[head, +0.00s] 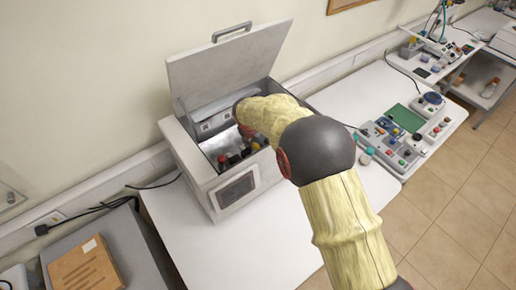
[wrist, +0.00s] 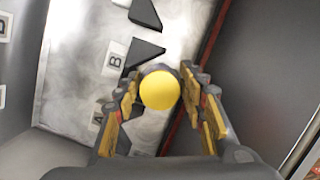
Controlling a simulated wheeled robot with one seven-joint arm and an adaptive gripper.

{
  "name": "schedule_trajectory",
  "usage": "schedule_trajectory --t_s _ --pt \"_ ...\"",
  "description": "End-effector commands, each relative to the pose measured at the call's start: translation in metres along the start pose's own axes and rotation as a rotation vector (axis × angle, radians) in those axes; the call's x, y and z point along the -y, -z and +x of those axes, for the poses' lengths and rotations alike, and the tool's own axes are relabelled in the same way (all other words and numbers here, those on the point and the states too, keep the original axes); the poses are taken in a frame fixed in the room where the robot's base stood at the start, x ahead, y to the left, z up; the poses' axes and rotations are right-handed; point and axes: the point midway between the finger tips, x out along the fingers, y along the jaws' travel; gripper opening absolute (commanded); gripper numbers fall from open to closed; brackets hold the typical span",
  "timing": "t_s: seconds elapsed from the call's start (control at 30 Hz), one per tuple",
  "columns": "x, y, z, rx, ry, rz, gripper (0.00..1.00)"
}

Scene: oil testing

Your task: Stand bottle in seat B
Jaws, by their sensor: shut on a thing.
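The bottle shows in the wrist view as a round yellow cap (wrist: 160,92), with a little of its dark body behind it. My gripper (wrist: 159,75) has its two yellow-padded fingers closed on either side of it. Beyond them lies a pale metal floor with black wedge shapes. A plate marked B (wrist: 115,60) is left of and above the cap, and one marked A (wrist: 97,121) is to the lower left. I cannot tell whether the bottle's base touches a seat. In the head view my arm reaches into an open grey box (head: 203,178) and hides the fingers.
The box's lid (head: 229,64) stands open at the back. Several small capped items, one red-capped (head: 222,160), show inside near the front wall. A dark wall (wrist: 265,70) stands close to the right in the wrist view. Instruments (head: 393,140) sit on the right part of the bench.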

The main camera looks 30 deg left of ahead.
Motion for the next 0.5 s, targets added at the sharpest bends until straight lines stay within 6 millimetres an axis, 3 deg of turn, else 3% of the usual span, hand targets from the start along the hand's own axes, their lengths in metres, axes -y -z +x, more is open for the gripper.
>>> schedule_trajectory --t_s 0.43,0.47,0.5 --pt "-0.0006 0.0027 0.0112 0.001 -0.002 0.000 0.00" --pt "-0.0004 0.0028 0.0111 0.001 -0.001 0.000 0.42" --pt "-0.0004 0.0028 0.0109 0.001 -0.001 0.000 0.45"
